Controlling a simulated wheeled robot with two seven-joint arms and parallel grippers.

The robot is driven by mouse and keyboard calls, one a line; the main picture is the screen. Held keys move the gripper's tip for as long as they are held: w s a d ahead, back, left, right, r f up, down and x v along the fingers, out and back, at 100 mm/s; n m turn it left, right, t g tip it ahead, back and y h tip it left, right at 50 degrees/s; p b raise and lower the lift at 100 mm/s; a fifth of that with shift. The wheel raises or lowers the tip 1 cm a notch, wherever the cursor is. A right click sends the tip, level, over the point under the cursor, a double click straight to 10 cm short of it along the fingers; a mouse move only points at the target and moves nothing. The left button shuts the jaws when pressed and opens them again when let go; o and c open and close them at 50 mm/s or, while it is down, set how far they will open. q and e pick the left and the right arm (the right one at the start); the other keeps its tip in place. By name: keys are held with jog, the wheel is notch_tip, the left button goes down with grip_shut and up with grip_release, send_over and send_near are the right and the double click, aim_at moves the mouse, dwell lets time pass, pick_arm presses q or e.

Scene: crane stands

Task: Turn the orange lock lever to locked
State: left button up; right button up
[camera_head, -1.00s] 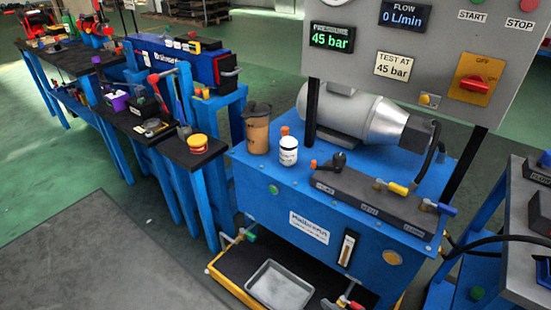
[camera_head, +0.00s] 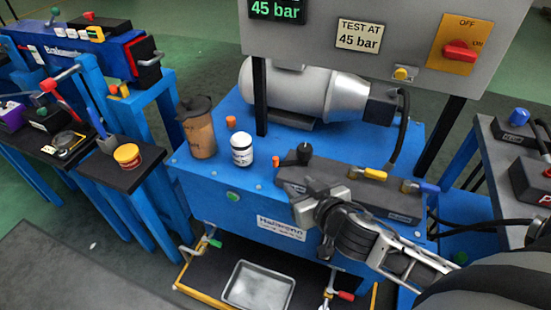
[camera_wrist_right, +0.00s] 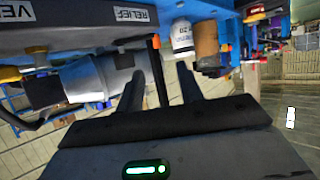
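My right gripper (camera_head: 312,190) is in front of the left part of the grey valve block (camera_head: 345,178) on the blue bench. In the right wrist view its two dark fingers (camera_wrist_right: 166,58) are apart, with nothing held between them. A small orange lever tip (camera_head: 276,160) shows at the left end of the block, beside a black knob (camera_head: 304,153). An orange piece (camera_wrist_right: 156,41) shows at one fingertip near the RELIEF label (camera_wrist_right: 131,15); I cannot tell whether they touch. The gripper hides part of the block. My left gripper is out of view.
A white jar (camera_head: 241,150) and a brown cup (camera_head: 197,130) stand left of the block. A yellow-handled valve (camera_head: 371,174) and a blue-handled valve (camera_head: 422,186) are on its right. A motor (camera_head: 305,92) and the control panel (camera_head: 400,40) are behind.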

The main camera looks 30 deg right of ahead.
aim_at(277, 160)
jog(key=x, duration=0.5)
jog(key=b+x, duration=0.1)
jog(key=x, duration=0.5)
jog(key=r+x, duration=0.1)
jog(key=x, duration=0.4)
jog(key=shift+w+d, duration=0.35)
jog(key=shift+d, duration=0.05)
grip_shut()
